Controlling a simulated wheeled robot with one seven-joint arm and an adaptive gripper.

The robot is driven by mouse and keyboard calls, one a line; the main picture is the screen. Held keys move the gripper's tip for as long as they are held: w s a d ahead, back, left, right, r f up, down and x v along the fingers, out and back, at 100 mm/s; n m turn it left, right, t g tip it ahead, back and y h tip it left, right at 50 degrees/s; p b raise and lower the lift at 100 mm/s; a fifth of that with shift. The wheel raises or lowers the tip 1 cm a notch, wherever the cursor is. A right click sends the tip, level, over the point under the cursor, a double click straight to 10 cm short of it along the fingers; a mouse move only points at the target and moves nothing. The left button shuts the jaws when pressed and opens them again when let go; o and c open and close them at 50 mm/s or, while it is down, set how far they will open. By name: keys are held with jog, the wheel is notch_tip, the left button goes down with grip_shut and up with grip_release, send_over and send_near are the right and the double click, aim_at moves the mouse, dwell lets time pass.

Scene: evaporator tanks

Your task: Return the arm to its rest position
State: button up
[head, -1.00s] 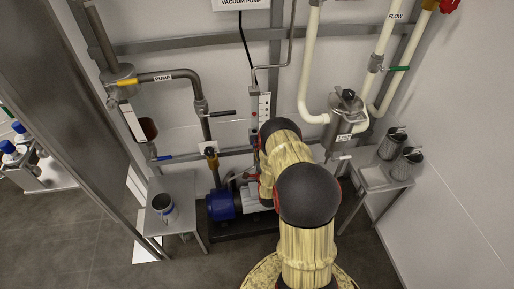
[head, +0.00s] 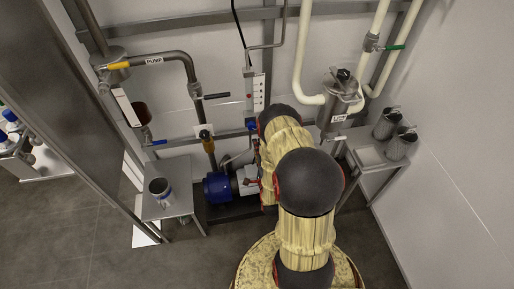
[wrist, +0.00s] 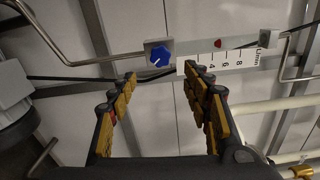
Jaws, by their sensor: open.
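My arm (head: 305,228) rises from the bottom middle of the head view and bends away toward the wall piping. Its far end and my gripper are hidden behind its own links there. In the wrist view my gripper (wrist: 164,84) is open, its two yellow-padded fingers wide apart with nothing between them. Beyond the fingertips are a blue knob (wrist: 159,56) and a flow scale (wrist: 228,62) marked L/min, apart from the fingers as far as I can tell.
A small table (head: 182,205) with a metal cup (head: 161,190) stands left. A right table (head: 371,157) holds two metal cups (head: 402,143). A blue pump (head: 218,187) sits low beside my arm. A steel filter housing (head: 339,95) and pipes line the wall. Floor at lower left is clear.

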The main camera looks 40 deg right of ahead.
dwell(0.4)
jog(key=s+a+f+n+g+y, duration=0.3)
jog(key=s+f+n+g, duration=0.15)
jog(key=f, duration=0.35)
jog(key=s+a+f+n+g+y, duration=0.2)
jog(key=s+f+n+g+y, duration=0.1)
jog(key=f+n+g, duration=0.3)
jog(key=s+a+r+n+y+p, duration=0.1)
jog(key=s+a+r+n, duration=0.3)
jog(key=r, duration=1.5)
jog(key=s+a+r+n+y+p, duration=0.1)
jog(key=s+a+r+n, duration=0.2)
jog(key=a+r, duration=1)
jog(key=s+a+r+n+y+p, duration=0.1)
jog(key=s+a+r+n, duration=0.3)
jog(key=r, duration=2.1)
jog(key=a+n+t+p, duration=0.1)
jog(key=a+n, duration=0.3)
jog(key=shift+s+a+y, duration=0.15)
jog(key=shift+s+y, duration=0.15)
jog(key=shift+s, duration=0.05)
